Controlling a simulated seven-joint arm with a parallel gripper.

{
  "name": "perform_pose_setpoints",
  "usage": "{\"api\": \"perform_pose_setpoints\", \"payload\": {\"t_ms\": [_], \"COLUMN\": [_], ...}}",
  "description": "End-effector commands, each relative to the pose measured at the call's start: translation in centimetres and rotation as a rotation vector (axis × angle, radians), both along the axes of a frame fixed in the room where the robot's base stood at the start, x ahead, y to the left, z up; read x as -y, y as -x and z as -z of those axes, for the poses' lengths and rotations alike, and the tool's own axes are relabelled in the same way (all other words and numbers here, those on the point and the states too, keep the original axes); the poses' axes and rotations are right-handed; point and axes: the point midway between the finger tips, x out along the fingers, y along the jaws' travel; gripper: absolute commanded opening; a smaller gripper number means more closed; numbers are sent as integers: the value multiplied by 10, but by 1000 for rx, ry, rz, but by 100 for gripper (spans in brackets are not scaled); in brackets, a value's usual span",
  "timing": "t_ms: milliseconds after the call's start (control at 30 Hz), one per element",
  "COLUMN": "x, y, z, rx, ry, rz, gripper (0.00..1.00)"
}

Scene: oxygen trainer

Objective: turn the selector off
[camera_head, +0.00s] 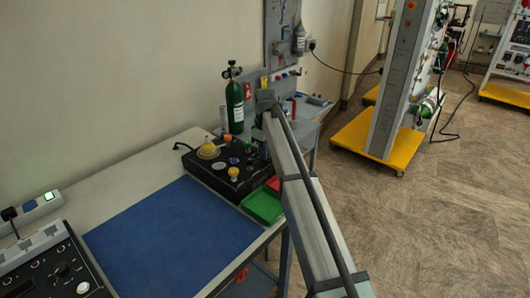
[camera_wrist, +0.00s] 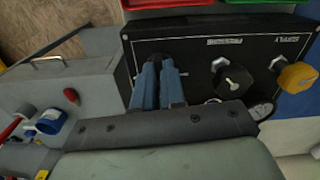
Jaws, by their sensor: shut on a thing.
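The black trainer box (camera_head: 222,178) stands at the far end of the bench, and its panel (camera_wrist: 200,62) fills the upper middle of the wrist view. My gripper (camera_wrist: 160,64) has its blue fingers close together against the left part of this panel. It is shut on what seems to be the selector knob, which the fingers almost wholly hide, so its pointer direction cannot be read. A black knob (camera_wrist: 235,80) and a yellow knob (camera_wrist: 297,75) sit to the right of the fingers in the wrist view. In the head view my arm hides most of the gripper.
A green oxygen cylinder (camera_head: 235,107) stands behind the box. A blue mat (camera_head: 172,235) covers clear bench. A second black panel (camera_head: 52,270) is at the lower left.

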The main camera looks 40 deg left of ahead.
Motion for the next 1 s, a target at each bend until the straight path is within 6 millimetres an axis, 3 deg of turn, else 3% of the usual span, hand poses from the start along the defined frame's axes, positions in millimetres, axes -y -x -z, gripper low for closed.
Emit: {"api": "perform_pose_setpoints", "payload": {"t_ms": [600, 1000], "x": [0, 0], "y": [0, 0], "z": [0, 0], "rx": [1, 1], "ry": [0, 0], "rz": [-578, -853], "gripper": [0, 0]}}
